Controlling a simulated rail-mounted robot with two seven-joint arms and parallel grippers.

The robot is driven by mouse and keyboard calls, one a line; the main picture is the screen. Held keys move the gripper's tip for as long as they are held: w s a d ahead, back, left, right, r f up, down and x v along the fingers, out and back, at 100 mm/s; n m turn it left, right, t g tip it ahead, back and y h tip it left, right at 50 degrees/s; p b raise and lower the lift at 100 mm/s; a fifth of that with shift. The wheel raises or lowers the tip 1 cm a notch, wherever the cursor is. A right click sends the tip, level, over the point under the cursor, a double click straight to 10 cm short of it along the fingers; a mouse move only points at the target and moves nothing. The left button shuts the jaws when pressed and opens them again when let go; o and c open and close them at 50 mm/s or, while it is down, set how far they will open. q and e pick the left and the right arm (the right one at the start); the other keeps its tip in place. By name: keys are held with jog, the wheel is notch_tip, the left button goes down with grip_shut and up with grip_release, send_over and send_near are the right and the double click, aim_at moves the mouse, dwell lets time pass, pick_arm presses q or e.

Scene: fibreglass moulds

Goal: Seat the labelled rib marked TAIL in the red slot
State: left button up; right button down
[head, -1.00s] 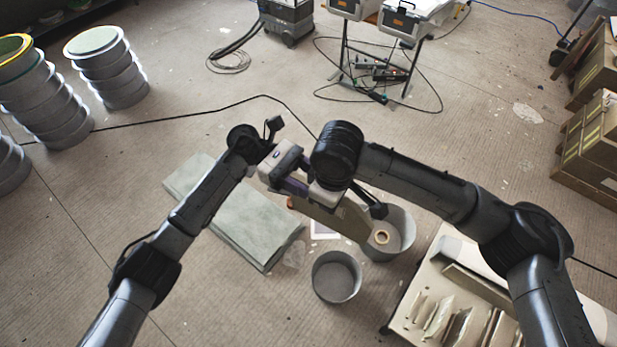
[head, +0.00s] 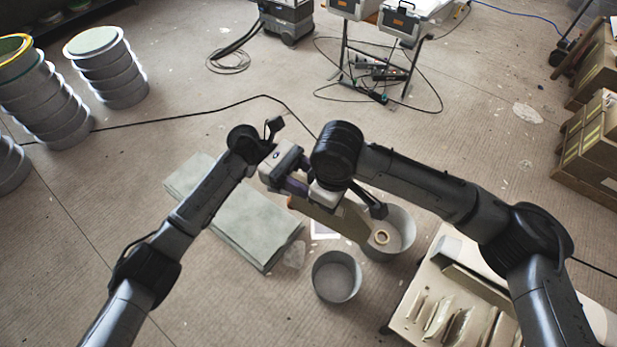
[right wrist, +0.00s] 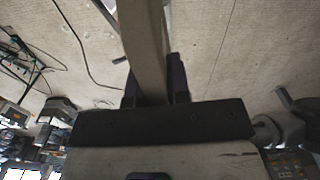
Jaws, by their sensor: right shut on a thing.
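A flat tan board, likely the rib (head: 340,216), hangs below my right gripper (head: 325,198) in the head view. In the right wrist view, the board (right wrist: 143,35) runs away from the camera between the two dark fingers of my right gripper (right wrist: 153,78), which is shut on it. No TAIL marking is readable. My left gripper (head: 286,170) is close beside the right one, above the same area; its fingertips are not clear, so I cannot tell its opening or whether it touches the board. I cannot make out a red slot.
A table (head: 412,318) with several thin tan pieces stands at lower right. A grey-green slab (head: 235,225) lies at left. Floor beyond is mostly open.

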pick_arm(q)
jog(key=shift+s+d, duration=0.25)
jog(key=shift+d, duration=0.05)
